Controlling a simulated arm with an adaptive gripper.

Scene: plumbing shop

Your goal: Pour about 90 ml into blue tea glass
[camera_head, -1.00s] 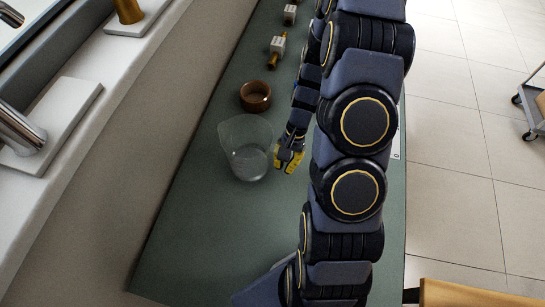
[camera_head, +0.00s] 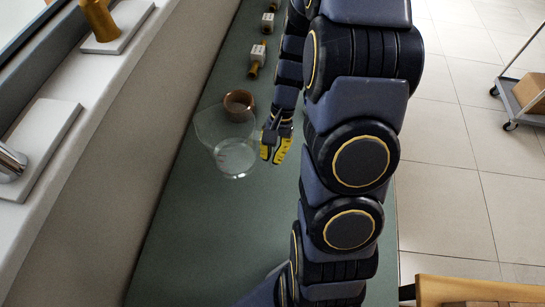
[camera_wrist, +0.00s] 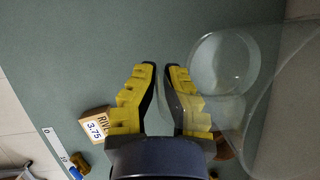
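A large clear glass vessel with a flared rim (camera_head: 236,157) stands on the green counter (camera_head: 206,240). It also shows at the right of the wrist view (camera_wrist: 222,65); I cannot tell its fill. I cannot make out a blue tea glass in either view; my arm hides part of the counter.
A brown round cup (camera_head: 239,101) stands just behind the vessel. Brass-and-white fittings (camera_head: 257,58) lie farther back. A small box marked 3.75 (camera_wrist: 95,124) is left of my gripper in the wrist view. The counter in front of the vessel is clear.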

